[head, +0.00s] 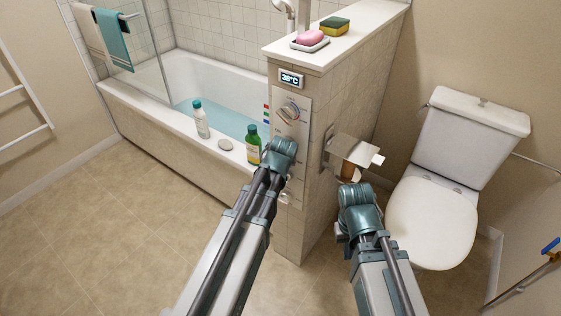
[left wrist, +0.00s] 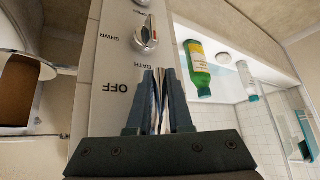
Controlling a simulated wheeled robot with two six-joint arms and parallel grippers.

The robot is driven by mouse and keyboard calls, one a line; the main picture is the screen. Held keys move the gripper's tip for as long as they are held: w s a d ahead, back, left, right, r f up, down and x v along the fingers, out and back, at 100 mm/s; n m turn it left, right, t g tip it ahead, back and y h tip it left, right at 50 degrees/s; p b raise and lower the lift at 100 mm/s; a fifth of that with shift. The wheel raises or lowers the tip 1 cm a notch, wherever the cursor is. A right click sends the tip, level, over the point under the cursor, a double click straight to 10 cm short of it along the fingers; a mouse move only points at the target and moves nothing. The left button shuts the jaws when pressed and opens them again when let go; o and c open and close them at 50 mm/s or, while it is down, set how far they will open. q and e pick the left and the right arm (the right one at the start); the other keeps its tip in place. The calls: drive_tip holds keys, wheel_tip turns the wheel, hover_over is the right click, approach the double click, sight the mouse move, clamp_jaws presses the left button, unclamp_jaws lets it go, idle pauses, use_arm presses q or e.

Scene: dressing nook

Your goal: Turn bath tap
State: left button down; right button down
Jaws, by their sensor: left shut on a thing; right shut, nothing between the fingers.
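The tap panel (head: 303,125) is on the end of the tiled half wall. My left gripper (left wrist: 161,82) is shut on a shiny chrome tap handle (left wrist: 158,100) beside the words BATH and OFF. The fingers cover most of the handle, so how far it is turned cannot be told. In the head view my left gripper (head: 282,150) hides the handle.
A small display (head: 292,79) tops the panel. The bathtub (head: 170,118) holds bluish water; a white bottle (head: 201,120) and a green bottle (head: 253,146) stand on its rim. The paper holder (head: 355,148) and toilet (head: 432,220) are to the right. Open floor (head: 110,230) lies left.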

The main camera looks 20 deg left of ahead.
use_arm(q)
drive_tip(key=shift+d, duration=0.1)
drive_tip(key=c, duration=0.8)
unclamp_jaws()
drive_tip(key=shift+c, duration=0.2)
drive_tip(key=shift+r, duration=0.1)
drive_tip(key=p+v, duration=1.1)
drive_tip(key=v, duration=0.2)
drive_tip(key=shift+s+r, duration=0.2)
drive_tip(key=shift+s, duration=0.15)
drive_tip(key=s+d+m+g+p, duration=0.2)
drive_tip(key=s+d, duration=0.3)
drive_tip(key=s, duration=0.3)
drive_tip(key=s+d+m+g+h+p, duration=0.1)
drive_tip(key=s+d+m+g, duration=0.3)
drive_tip(key=s, duration=0.4)
drive_tip(key=shift+d+g+p, duration=0.6)
drive_tip(key=shift+d+p, duration=0.1)
drive_tip(key=shift+d, duration=0.2)
